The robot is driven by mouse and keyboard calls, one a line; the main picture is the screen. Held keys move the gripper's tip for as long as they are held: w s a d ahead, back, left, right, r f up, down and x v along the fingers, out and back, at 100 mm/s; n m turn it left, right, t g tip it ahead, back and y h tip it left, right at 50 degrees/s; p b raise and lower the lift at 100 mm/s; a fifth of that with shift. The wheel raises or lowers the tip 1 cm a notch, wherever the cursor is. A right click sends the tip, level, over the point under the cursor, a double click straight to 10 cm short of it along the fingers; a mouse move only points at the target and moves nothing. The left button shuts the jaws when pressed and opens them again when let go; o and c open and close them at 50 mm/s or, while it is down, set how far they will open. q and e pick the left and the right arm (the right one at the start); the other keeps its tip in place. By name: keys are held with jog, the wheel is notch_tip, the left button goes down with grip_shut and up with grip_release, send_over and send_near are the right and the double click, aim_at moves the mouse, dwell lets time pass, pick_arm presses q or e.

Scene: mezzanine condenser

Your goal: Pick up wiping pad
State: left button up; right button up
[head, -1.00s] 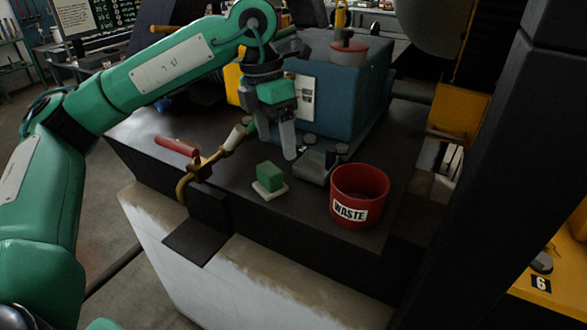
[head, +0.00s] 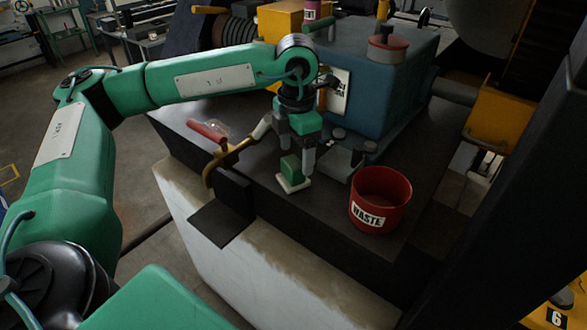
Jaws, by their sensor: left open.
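The wiping pad (head: 290,168) has a green block on a thin white base and rests on the dark bench top near its front edge. My left gripper (head: 297,161) points down over it and is open. One finger shows to the right of the green block; the other is at the block's upper left, partly hidden. I cannot tell whether either finger touches the block. The white base appears to rest on the bench. My right gripper is not in view.
A red waste bin (head: 381,200) stands right of the pad. A brass valve pipe (head: 232,158) with a red handle (head: 208,132) is to the left. A blue housing (head: 385,90) stands behind. A dark post (head: 495,190) fills the right side.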

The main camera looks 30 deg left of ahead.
aim_at(293, 162)
pick_arm(q)
jog(key=f+p, duration=0.2)
jog(key=f, duration=0.1)
jog(key=shift+s+a, duration=0.15)
jog(key=shift+a, duration=0.2)
jog(key=shift+f, duration=0.55)
jog(key=c, duration=1.2)
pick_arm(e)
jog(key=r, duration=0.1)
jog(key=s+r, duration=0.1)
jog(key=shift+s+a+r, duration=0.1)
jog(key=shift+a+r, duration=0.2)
pick_arm(q)
jog(key=shift+r, duration=0.1)
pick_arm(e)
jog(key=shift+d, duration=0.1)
